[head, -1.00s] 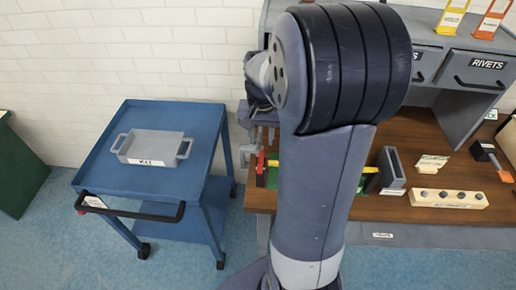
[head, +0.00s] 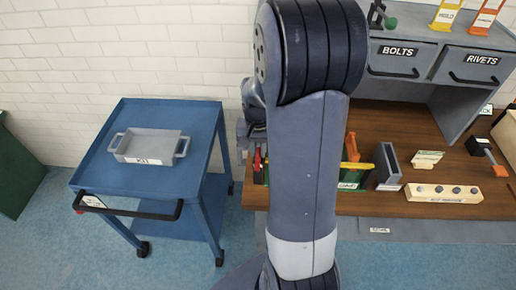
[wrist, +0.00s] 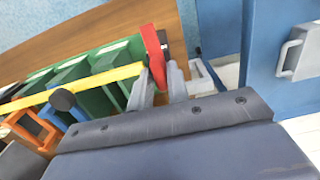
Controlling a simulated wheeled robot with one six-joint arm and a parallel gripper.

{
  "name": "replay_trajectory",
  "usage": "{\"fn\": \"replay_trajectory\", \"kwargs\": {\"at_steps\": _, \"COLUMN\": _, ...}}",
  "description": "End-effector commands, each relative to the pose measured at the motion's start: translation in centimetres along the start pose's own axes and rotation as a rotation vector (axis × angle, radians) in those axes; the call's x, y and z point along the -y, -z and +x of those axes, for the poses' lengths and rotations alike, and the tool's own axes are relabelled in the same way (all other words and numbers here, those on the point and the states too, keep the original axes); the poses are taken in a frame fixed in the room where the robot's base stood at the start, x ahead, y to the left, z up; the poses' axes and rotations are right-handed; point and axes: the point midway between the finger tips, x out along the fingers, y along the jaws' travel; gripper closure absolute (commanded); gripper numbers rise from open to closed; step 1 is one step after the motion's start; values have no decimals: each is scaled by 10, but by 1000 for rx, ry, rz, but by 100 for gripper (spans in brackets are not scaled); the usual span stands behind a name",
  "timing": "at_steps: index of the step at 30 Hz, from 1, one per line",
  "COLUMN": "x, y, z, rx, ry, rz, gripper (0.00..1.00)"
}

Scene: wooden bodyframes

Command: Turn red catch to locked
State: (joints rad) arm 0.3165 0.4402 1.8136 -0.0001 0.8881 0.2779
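The red catch (wrist: 154,52) stands at the end of a yellow bar (wrist: 88,82) on a green fixture (wrist: 110,62). In the head view, the red catch (head: 257,161) shows just left of my arm, which hides much of the fixture. My gripper (wrist: 161,82) is at the red catch in the wrist view. Its two grey fingertips lie either side of the catch's lower part, a small distance apart. I cannot tell whether they touch it or press on it. The label for the catch's locked position is not readable.
A blue cart (head: 88,165) with a grey kit tray (head: 150,147) stands to the left. Right of my arm, the bench (head: 425,160) carries a grey upright block (head: 387,163), a cream block with knobs (head: 444,193) and labelled drawers (head: 405,60).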

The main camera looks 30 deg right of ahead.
Motion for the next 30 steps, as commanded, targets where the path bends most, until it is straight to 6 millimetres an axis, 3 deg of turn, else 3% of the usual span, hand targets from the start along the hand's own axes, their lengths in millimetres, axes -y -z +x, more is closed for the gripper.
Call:
{"fn": "replay_trajectory", "kwargs": {"at_steps": 6, "x": 0, "y": 0, "z": 0, "rx": 0, "ry": 0, "rz": 0, "gripper": 100}}
{"fn": "replay_trajectory", "kwargs": {"at_steps": 20, "x": 0, "y": 0, "z": 0, "rx": -1, "ry": 0, "rz": -58, "gripper": 100}}
{"fn": "replay_trajectory", "kwargs": {"at_steps": 30, "x": 0, "y": 1, "z": 0, "rx": -3, "ry": 0, "rz": -308, "gripper": 100}}
